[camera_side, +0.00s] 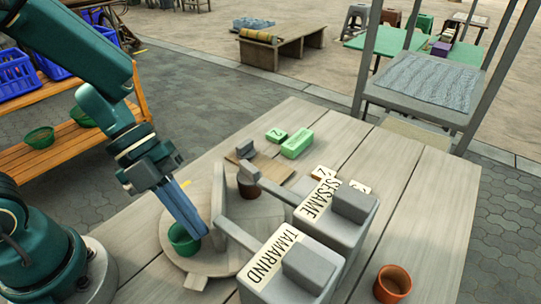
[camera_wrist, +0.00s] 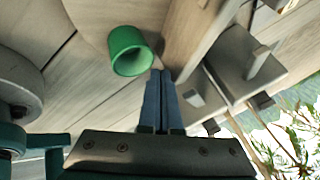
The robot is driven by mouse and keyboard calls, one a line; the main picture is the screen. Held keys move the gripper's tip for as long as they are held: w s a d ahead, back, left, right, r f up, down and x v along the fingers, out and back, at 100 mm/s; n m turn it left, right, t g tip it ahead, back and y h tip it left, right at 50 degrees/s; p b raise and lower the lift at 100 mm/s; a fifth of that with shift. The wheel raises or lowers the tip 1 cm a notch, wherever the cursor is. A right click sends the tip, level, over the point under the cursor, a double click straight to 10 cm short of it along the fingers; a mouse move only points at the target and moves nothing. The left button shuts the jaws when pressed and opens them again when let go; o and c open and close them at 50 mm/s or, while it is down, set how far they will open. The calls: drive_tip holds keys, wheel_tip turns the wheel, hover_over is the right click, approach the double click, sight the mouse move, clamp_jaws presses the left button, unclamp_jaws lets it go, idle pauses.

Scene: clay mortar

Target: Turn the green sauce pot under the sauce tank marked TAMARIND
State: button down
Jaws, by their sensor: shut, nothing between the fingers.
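The green sauce pot (camera_side: 181,243) stands on a round wooden turntable (camera_side: 172,219) at its near left part. It shows in the wrist view (camera_wrist: 127,52) just left of my fingertips. My gripper (camera_side: 203,233) is shut and empty, its blue fingers pointing down at the pot's right side; I cannot tell whether they touch it. An upright wooden divider (camera_side: 220,190) stands on the turntable, right of my fingers. The grey tank marked TAMARIND (camera_side: 318,262) is nearest at the right, its spout (camera_side: 235,233) reaching toward the turntable. The tank marked SESAME (camera_side: 345,228) stands behind it.
A brown pot (camera_side: 248,186) is beyond the divider. A terracotta pot (camera_side: 393,282) stands at the table's right. Green blocks (camera_side: 297,145) lie at the back. A turntable handle (camera_side: 196,281) sticks out in front. The left table edge near the turntable is clear.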

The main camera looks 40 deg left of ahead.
idle(0.3)
drive_tip(key=n+t, duration=0.1)
drive_tip(key=d+n+t, duration=0.1)
drive_tip(key=n, duration=0.1)
drive_tip(key=shift+w+d, duration=0.1)
drive_tip(key=shift+w, duration=0.05)
drive_tip(key=shift+w+d+n+t+y, duration=0.25)
drive_tip(key=shift+d+n+t+y, duration=0.15)
drive_tip(key=shift+n, duration=0.4)
drive_tip(key=shift+w+d+n+t+y, duration=0.25)
drive_tip(key=shift+n+t, duration=0.25)
drive_tip(key=shift+n, duration=0.3)
